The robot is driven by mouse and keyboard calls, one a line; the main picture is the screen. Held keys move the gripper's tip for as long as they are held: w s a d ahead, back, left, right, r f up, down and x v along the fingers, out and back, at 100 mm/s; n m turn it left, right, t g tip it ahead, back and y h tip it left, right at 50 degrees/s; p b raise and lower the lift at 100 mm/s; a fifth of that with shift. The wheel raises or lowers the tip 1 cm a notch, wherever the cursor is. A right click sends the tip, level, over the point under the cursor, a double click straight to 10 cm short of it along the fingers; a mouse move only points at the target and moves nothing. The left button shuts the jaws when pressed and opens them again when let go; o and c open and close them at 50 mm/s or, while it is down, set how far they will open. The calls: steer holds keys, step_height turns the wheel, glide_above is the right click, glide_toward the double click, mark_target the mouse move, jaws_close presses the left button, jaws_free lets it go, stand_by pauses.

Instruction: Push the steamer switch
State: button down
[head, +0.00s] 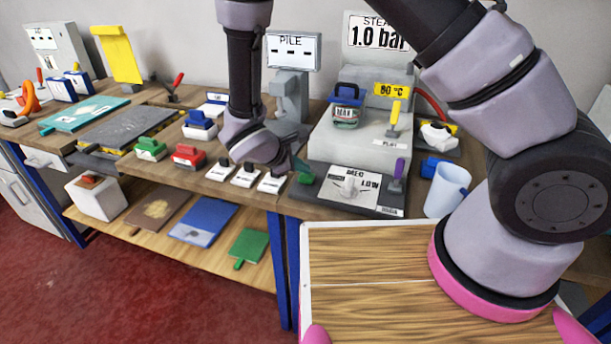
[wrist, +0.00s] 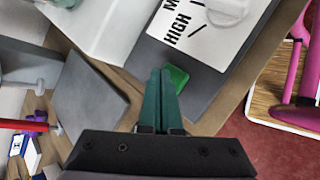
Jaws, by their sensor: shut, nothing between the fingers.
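The steamer switch is a small green block (head: 305,178) at the left end of a dark grey control panel (head: 308,192). It shows larger in the wrist view (wrist: 179,77), beside the dial plate's HIGH end. My gripper (head: 300,164) comes in from the left, above the panel. Its two teal fingers are closed together and empty in the wrist view (wrist: 163,75). The fingertips overlap the left edge of the green switch in that view. I cannot tell whether they touch it. The white dial plate (head: 350,190) with a pale knob lies right of the switch.
The pale steamer body (head: 330,145) stands behind the panel, with a jar (head: 345,113) on it. A purple lever (head: 399,170) and a light blue cup (head: 447,190) are to the right. White labelled blocks (head: 245,175) stand left of the panel, under my arm.

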mark_target(303, 177)
steer(key=shift+f, duration=0.4)
stand_by(0.3)
steer(key=shift+r, duration=1)
steer(key=shift+r, duration=3)
